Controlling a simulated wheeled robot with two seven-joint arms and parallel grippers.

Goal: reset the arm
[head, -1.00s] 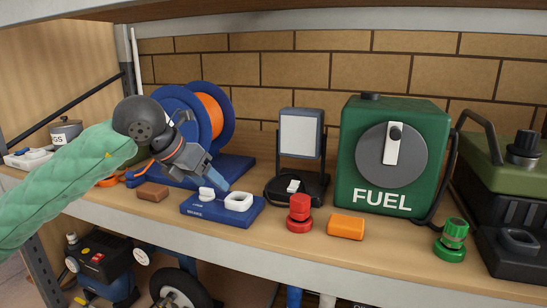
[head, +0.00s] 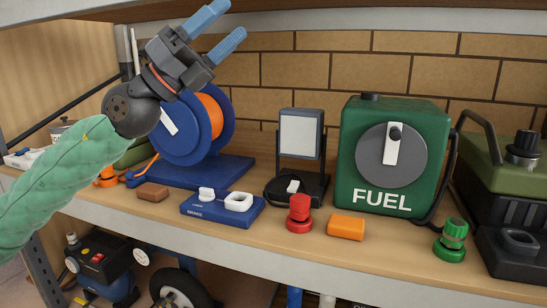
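My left arm, in a green padded sleeve, comes in from the left in the head view. My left gripper (head: 221,25) is raised above and in front of the blue reel with orange hose, pointing up and to the right. Its two blue fingers are spread apart with nothing between them. It touches nothing that I can see. My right gripper is not in view.
On the shelf (head: 275,240) stand a blue reel (head: 180,145), a brown block (head: 152,192), a blue brake box (head: 215,212), a lamp (head: 300,135), a red knob piece (head: 299,215), an orange block (head: 346,227) and a green fuel can (head: 425,150). An upper shelf (head: 330,18) hangs close overhead.

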